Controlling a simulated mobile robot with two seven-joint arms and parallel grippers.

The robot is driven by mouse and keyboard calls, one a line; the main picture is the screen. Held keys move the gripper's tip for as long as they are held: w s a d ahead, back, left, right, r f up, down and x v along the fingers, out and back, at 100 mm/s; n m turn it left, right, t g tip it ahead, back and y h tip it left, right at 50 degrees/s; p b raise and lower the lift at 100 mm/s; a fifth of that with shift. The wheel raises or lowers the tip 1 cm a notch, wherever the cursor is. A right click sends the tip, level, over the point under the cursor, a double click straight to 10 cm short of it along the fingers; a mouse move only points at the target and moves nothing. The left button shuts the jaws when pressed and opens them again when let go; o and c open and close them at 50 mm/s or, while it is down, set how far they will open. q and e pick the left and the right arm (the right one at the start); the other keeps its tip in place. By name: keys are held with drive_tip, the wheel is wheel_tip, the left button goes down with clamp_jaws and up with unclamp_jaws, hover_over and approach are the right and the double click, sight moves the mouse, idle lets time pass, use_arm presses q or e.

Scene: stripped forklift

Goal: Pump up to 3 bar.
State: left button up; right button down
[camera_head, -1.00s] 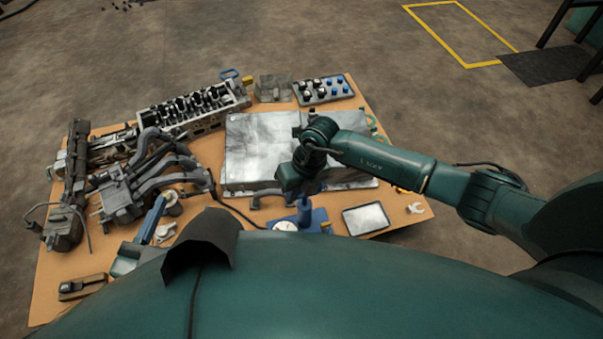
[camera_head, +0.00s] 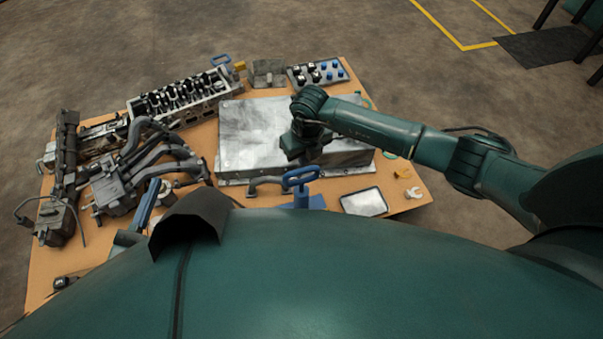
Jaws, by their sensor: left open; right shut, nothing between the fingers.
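A blue pump (camera_head: 304,197) stands at the near edge of the wooden table, partly cut off by my green body. Its loop-shaped handle (camera_head: 301,176) shows above it. Its pressure gauge is hidden behind my body, so no reading shows. My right gripper (camera_head: 292,151) is over the large grey metal box, just behind and above the pump handle in the picture. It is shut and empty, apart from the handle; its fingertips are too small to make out. My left gripper is not in view.
The large grey box (camera_head: 250,132) fills the table's middle. An engine head (camera_head: 190,101) and pipework (camera_head: 160,158) crowd the left. A tray of caps (camera_head: 318,73) is at the back, a shallow tray (camera_head: 364,202) at the front right.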

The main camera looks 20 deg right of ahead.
use_arm(q)
drive_tip(key=b, duration=0.1)
drive_tip(key=h+b, duration=0.1)
drive_tip(key=b, duration=0.1)
drive_tip(key=shift+w+d+n, duration=0.2)
drive_tip(key=shift+d+n, duration=0.2)
use_arm(e)
drive_tip(key=f, duration=0.4)
drive_tip(key=shift+w+a+f, duration=0.1)
drive_tip(key=shift+w+f, duration=0.1)
drive_tip(key=shift+f, duration=0.2)
